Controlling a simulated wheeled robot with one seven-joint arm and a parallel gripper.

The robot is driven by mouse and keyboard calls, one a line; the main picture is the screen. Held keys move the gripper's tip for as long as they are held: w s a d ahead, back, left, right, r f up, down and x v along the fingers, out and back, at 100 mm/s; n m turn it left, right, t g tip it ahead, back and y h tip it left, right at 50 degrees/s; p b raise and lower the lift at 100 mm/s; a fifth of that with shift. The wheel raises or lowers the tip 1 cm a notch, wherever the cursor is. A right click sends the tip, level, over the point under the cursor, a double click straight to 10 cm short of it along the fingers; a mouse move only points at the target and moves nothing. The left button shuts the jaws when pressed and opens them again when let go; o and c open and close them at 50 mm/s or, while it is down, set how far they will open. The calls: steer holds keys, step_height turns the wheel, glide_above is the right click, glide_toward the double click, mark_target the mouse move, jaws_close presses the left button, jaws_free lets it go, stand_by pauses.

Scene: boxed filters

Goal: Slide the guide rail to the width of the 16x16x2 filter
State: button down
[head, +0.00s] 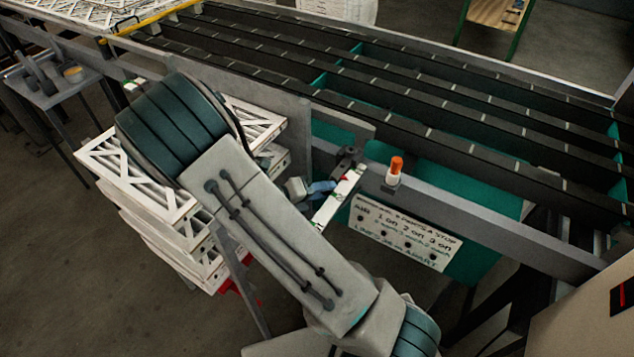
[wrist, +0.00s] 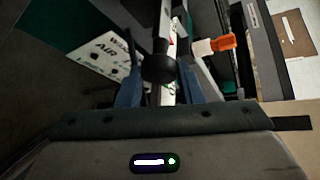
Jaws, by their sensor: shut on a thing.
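My gripper (wrist: 158,88) has its two blue fingers on either side of a round black knob (wrist: 158,68) and is shut on it. In the head view my gripper (head: 320,187) is partly hidden by my arm, at the conveyor's near side. The knob sits by a white scale strip (head: 342,192) with green and red marks; its numbers are too small to read. A grey guide plate (head: 345,122), seemingly the guide rail, stands along the conveyor edge just behind. White-framed filters (head: 140,172) are stacked at the left, partly hidden by my arm; I cannot read their sizes.
An orange-topped white fitting (head: 395,170) stands on the frame right of the knob and shows close to the right finger in the wrist view. A handwritten sign (head: 403,232) hangs below. Dark conveyor belts (head: 440,135) run behind. More filters (head: 100,14) lie at the top left.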

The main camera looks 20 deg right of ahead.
steer(key=shift+w+d, duration=0.1)
steer(key=c, duration=1)
jaws_free()
